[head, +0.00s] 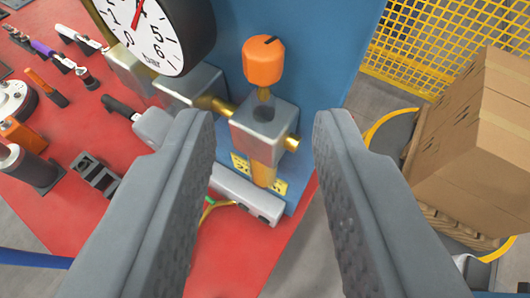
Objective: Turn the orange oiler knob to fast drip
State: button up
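The orange oiler knob (263,62) stands on a thin brass stem above a grey metal block (266,128), in front of a blue panel. A dark mark shows on the knob's top near its right side. My gripper (262,135) is open, with one grey finger at left and the other at right in the foreground. Nothing is between the finger pads. In the picture the knob lies above the fingertips and apart from them. A brass tube with a yellow plate (276,187) shows below the block.
A pressure gauge (152,32) marked "bar" is close to the left of the knob. Brass fittings and grey blocks join the oiler at left. Tools lie on the red surface (235,255). A cardboard box (480,140) and yellow mesh fence (440,45) are at right.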

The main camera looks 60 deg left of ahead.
jog(key=v, duration=0.9)
jog(key=shift+f, duration=0.1)
jog(key=m+t+h, duration=0.6)
jog(key=m, duration=0.1)
send_near(252, 65)
jog(key=x, duration=0.9)
dwell(0.6)
jog(key=shift+s, duration=0.1)
jog(key=shift+c, duration=0.4)
jog(key=c, duration=0.6)
